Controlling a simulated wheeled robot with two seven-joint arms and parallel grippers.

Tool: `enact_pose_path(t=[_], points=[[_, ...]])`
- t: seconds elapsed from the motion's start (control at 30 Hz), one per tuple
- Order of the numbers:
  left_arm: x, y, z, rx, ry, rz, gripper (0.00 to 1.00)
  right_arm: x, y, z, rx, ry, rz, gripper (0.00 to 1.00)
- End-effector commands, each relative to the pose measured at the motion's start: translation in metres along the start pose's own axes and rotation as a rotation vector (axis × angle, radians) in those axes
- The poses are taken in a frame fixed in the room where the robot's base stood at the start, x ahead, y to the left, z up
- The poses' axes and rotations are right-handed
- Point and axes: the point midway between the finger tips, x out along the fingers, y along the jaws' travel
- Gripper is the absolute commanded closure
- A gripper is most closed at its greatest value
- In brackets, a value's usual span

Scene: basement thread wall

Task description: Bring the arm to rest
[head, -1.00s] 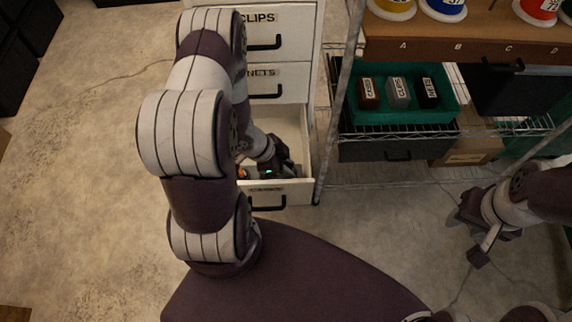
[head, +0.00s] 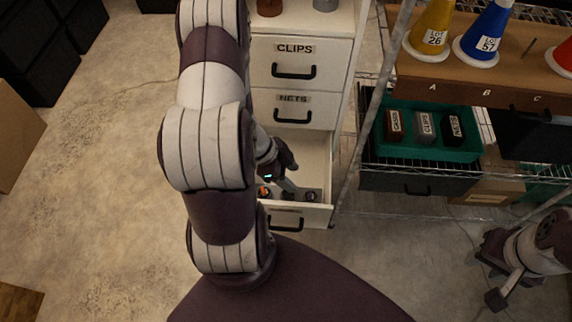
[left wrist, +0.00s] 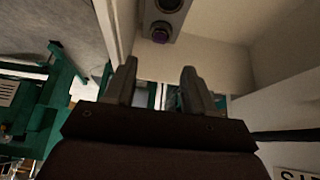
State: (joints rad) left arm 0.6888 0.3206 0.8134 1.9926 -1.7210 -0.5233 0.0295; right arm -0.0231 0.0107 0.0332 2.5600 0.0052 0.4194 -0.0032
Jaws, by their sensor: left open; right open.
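My left gripper (head: 286,172) hangs over the open bottom drawer (head: 318,214) of the white cabinet, partly behind my own arm. In the left wrist view its two fingers (left wrist: 158,88) stand apart with nothing between them. Several small items lie in the drawer, among them an orange one (head: 265,192) and a dark one (head: 312,196). In the left wrist view a grey piece with a purple part (left wrist: 160,33) lies beyond the fingers, apart from them. My right gripper (head: 490,273) is low at the right edge, open, over bare floor.
Closed drawers labelled CLIPS (head: 296,63) and NETS (head: 295,110) are above the open one. A wire rack to the right holds a green bin (head: 378,146) with labelled blocks. Above it, thread cones (head: 486,35) stand on a brown shelf (head: 470,97).

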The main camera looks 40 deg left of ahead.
Motion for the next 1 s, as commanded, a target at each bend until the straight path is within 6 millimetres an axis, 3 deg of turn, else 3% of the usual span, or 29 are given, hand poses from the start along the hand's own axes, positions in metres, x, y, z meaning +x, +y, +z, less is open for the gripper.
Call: enact_pose_path(t=[0.03, 0.13, 0.47, 0.57, 0.63, 0.7, 0.77, 0.87, 0.9, 1.0], points=[[-0.013, 0.000, -0.002, -0.003, 0.000, -0.002, 0.46, -0.007, 0.000, -0.001, 0.000, 0.000, 0.000, 0.57], [-0.024, 0.000, -0.001, -0.001, 0.001, 0.000, 0.46, -0.011, 0.000, -0.001, 0.000, 0.000, 0.000, 0.57], [-0.028, -0.001, 0.006, -0.003, -0.028, -0.006, 0.46, -0.010, 0.000, -0.001, 0.000, 0.000, 0.000, 0.57], [-0.033, -0.009, 0.033, -0.177, -0.163, -0.085, 0.46, -0.011, 0.000, -0.001, 0.000, 0.000, 0.000, 0.57], [-0.054, -0.020, 0.052, -0.384, -0.308, -0.190, 0.46, -0.011, 0.000, -0.001, 0.000, 0.000, 0.000, 0.57], [-0.081, -0.023, 0.052, -0.597, -0.443, -0.285, 0.46, -0.011, 0.000, -0.001, 0.000, 0.000, 0.000, 0.57], [-0.101, -0.015, 0.035, -0.772, -0.518, -0.337, 0.46, -0.011, 0.000, -0.001, 0.000, 0.000, 0.000, 0.57], [-0.118, 0.013, -0.021, -1.003, -0.535, -0.354, 0.46, -0.011, 0.000, -0.001, 0.000, 0.000, 0.000, 0.57], [-0.120, 0.026, -0.048, -1.061, -0.511, -0.340, 0.46, -0.011, 0.000, -0.001, 0.000, 0.000, 0.000, 0.57], [-0.121, 0.045, -0.103, -1.071, -0.418, -0.315, 0.46, -0.010, 0.000, -0.001, 0.000, 0.000, 0.000, 0.57]])
